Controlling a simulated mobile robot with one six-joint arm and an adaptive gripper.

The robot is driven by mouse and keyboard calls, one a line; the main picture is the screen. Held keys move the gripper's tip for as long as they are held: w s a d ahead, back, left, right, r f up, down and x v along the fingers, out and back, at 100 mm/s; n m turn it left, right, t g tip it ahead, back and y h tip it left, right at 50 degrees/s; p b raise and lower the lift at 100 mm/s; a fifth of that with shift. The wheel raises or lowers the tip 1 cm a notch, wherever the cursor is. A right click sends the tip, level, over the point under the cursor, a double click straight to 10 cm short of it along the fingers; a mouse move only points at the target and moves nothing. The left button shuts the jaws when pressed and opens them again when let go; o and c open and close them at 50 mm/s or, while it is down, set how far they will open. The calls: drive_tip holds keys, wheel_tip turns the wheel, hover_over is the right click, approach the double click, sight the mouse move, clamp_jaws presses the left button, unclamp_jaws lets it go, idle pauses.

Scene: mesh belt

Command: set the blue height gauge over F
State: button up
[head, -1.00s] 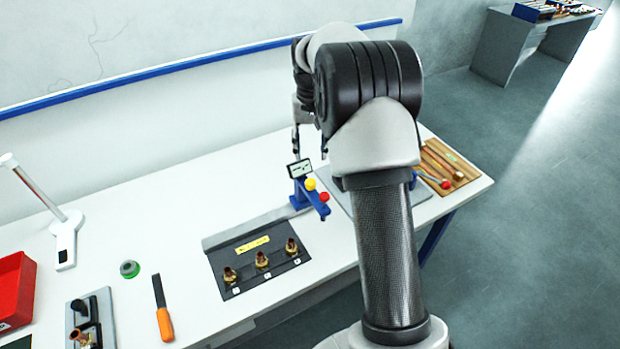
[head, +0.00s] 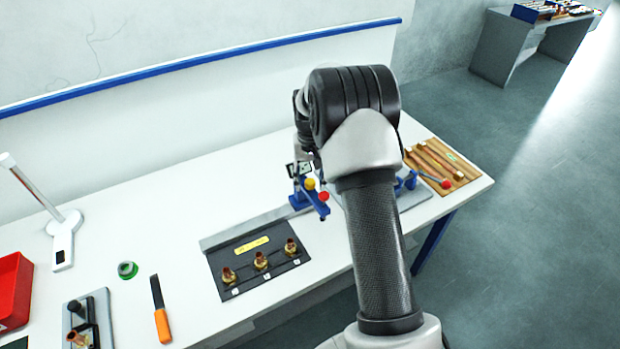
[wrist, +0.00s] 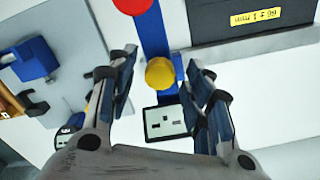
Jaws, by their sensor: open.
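The blue height gauge (head: 308,197) stands on the white table at the right end of a grey rail, with a yellow knob, a red knob and a small display. In the wrist view the gauge (wrist: 155,38) runs between the fingers of my gripper (wrist: 162,68), which is open. The yellow knob shows in the gap; the fingers do not appear closed on anything. A black plate (head: 236,292) left of the gauge carries three brass fittings (head: 261,261), each with a small white tag. The tag letters are too small to read, so I cannot tell which is F.
A blue-and-grey fixture (head: 408,183) and a wooden tray (head: 465,178) with copper pieces lie to the right. An orange-handled tool (head: 162,322), green tape roll (head: 127,269), lamp (head: 62,245) and red bin (head: 12,290) are at left. The table behind the rail is clear.

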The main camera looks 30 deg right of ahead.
drive_tip(key=shift+c, duration=0.5)
clamp_jaws()
